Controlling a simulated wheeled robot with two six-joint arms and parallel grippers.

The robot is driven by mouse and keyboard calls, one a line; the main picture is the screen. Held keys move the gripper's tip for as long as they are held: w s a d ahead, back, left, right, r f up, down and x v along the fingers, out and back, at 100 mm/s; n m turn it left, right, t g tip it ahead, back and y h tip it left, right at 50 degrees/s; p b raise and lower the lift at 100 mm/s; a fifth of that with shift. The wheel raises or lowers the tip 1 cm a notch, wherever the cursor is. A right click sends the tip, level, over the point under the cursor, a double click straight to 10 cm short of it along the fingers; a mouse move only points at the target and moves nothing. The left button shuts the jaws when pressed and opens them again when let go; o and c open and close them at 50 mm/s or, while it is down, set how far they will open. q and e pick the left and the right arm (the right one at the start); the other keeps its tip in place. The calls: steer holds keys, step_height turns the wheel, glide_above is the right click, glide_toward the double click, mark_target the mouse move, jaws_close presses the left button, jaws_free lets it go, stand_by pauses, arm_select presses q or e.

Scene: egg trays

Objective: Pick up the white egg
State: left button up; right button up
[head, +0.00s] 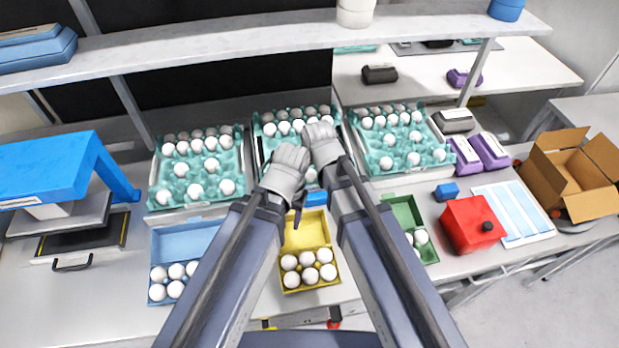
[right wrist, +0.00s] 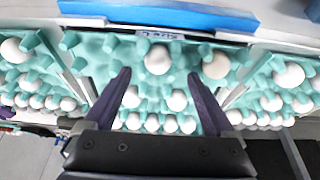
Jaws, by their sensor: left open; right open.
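Many white eggs sit in three teal trays on the bench in the head view: the left tray (head: 239,150), the middle tray (head: 256,130) and the right tray (head: 437,148). My right gripper (right wrist: 158,74) is open above a teal tray (right wrist: 97,50) in the right wrist view. One white egg (right wrist: 157,60) appears between and just beyond its fingertips, with nothing held. Another white egg (right wrist: 215,65) is beside the right-hand finger. My left gripper (head: 298,208) is open near the middle tray's front; its fingers are mostly hidden by my arm. My arms cover much of the middle tray.
A blue carton (head: 185,240), a yellow carton (head: 305,228) and a green carton (head: 402,208) hold eggs along the front. A red box (head: 470,225) and a cardboard box (head: 570,175) stand at right. A blue stand (head: 60,165) is at left. A shelf (head: 230,40) spans the back.

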mark_target(310, 172)
arm_select(q)
step_height(310, 172, down, 5)
steer(key=b, duration=0.4)
steer(key=shift+r, duration=0.15)
arm_select(e)
steer(key=x, duration=0.5)
steer(key=shift+w+d, duration=0.1)
steer(key=shift+d, duration=0.05)
arm_select(q)
steer(key=shift+r, duration=0.1)
arm_select(e)
steer(key=c, duration=0.8)
